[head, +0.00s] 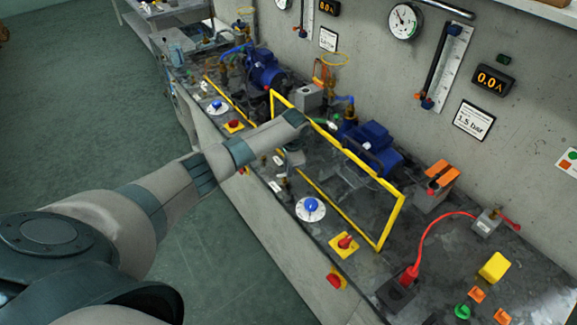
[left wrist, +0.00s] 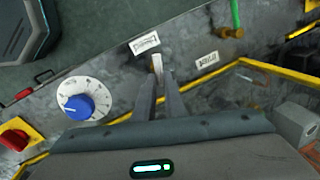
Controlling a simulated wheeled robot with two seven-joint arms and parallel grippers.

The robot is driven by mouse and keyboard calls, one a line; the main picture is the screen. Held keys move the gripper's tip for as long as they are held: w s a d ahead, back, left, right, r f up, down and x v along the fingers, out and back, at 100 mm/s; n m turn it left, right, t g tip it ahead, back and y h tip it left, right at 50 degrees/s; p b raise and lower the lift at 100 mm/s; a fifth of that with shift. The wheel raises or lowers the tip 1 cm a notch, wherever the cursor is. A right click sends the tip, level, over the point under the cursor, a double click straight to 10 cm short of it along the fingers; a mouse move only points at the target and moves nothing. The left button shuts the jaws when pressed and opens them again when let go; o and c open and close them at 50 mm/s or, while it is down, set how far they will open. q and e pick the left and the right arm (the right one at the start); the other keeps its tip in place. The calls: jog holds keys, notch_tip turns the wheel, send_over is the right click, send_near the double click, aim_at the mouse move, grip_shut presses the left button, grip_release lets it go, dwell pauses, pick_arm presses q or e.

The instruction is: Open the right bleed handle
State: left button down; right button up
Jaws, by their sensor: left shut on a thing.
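My left gripper (head: 287,174) points down at the bench, near the yellow guard frame. In the left wrist view its two fingers (left wrist: 159,84) are shut on a small pale handle (left wrist: 157,62), which I take for the right bleed handle. Most of the handle is hidden between the fingers, so its exact angle cannot be told. A white label (left wrist: 145,43) lies beside it. In the head view my gripper covers the handle. My right gripper is in neither view.
The yellow frame (head: 390,222) runs close beside my left gripper, with a blue pump (head: 372,143) behind it. A blue dial knob (head: 311,205) and a red switch (head: 346,242) stand nearby. A green handle (left wrist: 235,14) stands close by. Open floor lies left of the bench.

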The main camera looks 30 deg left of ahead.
pick_arm(q)
jog(key=shift+w+a+n+g+p, duration=0.15)
jog(key=shift+n+g+p, duration=0.25)
jog(key=shift+n, duration=1.2)
jog(key=c, duration=1.8)
grip_release()
jog(key=d+r+b, duration=0.1)
jog(key=r, duration=0.4)
jog(key=s+d+r+b, duration=0.1)
jog(key=r, duration=0.5)
jog(key=d+r+b, duration=0.1)
jog(key=r+b, duration=0.1)
jog(key=r, duration=0.4)
jog(key=shift+s+d+r, duration=0.1)
jog(key=shift+s, duration=0.05)
